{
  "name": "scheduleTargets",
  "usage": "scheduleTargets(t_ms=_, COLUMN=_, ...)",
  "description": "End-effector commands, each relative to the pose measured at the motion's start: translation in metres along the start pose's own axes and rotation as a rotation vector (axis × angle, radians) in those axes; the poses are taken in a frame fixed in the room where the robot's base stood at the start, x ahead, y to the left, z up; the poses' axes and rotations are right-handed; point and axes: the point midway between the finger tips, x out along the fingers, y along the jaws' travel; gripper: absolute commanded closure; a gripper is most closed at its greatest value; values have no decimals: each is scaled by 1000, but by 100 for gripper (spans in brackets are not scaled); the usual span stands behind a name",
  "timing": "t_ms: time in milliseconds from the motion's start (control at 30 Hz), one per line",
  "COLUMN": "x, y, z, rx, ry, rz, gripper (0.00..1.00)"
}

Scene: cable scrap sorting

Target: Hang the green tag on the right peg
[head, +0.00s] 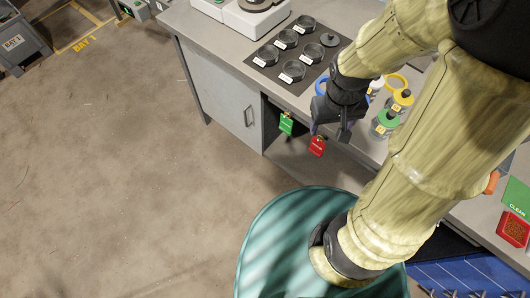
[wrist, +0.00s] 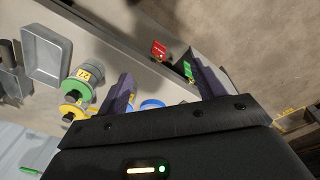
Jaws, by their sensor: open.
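The green tag (head: 286,124) hangs at the front edge of the workbench, left of the red tag (head: 317,146) in the head view. In the wrist view the green tag (wrist: 188,68) shows close beside the tip of the right finger, and the red tag (wrist: 159,49) lies beyond the gap between the fingers. My gripper (head: 329,131) is open and empty, just right of the tags in the head view; both fingers show in the wrist view (wrist: 161,72). The pegs are too small to make out clearly.
A dark mat (head: 262,55) with several labelled round dishes lies on the bench. Green-topped (head: 384,123) and yellow-topped (head: 400,101) containers stand near my arm.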

Motion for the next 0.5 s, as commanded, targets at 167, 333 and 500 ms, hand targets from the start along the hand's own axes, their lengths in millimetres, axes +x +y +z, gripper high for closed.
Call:
scheduleTargets(t_ms=167, x=77, y=-19, z=14, rx=-330, ry=-257, rz=107, gripper=32)
scheduleTargets(t_ms=333, x=133, y=-24, z=17, rx=-653, ry=-484, rz=286, gripper=32)
scheduleTargets(t_ms=500, x=182, y=-29, z=2, rx=-960, ry=-663, rz=526, gripper=32)
